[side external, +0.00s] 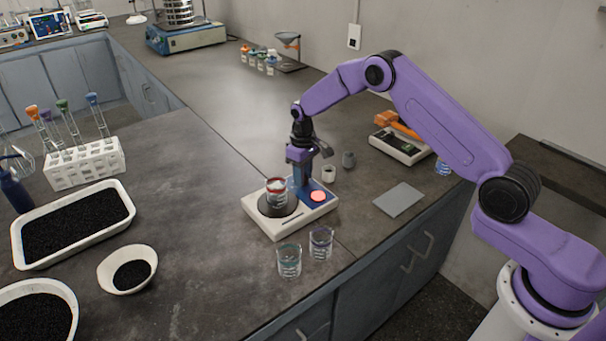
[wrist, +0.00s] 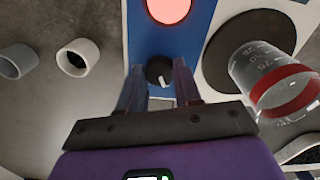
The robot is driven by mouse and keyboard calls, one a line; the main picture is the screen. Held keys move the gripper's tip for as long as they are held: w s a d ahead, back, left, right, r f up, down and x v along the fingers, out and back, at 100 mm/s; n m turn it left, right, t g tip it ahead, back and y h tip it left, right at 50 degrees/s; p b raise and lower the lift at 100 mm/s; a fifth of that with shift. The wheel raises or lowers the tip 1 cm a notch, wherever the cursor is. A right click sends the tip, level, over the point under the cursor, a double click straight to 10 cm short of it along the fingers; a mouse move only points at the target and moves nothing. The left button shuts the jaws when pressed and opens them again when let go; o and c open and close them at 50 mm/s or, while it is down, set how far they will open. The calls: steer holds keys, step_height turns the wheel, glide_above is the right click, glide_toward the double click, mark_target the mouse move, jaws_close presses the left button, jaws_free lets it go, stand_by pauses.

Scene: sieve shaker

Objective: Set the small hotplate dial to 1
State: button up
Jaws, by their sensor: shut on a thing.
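The small hotplate (side external: 264,224) is a white unit with a blue control panel (side external: 315,202) and a round dark heating plate (side external: 266,208). Its dial (wrist: 159,71) is a small dark knob with a pale mark, on the blue panel in the wrist view; my gripper hides it in the side view. My gripper (wrist: 159,84) is over the panel with its fingers on both sides of the dial, shut on it. A round red-orange light (wrist: 168,8) glows on the panel. I cannot read any scale numbers around the dial.
A beaker with a red band (wrist: 277,84) stands on the heating plate, close beside my gripper. Two beakers (side external: 289,260) stand in front of the hotplate. Two small cups (wrist: 78,57) stand beside it. A grey flat pad (side external: 398,200) lies to the right.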

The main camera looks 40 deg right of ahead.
steer(key=o, duration=1)
steer(key=shift+o, duration=0.2)
step_height(320, 180, up, 17)
steer(key=shift+r, duration=0.2)
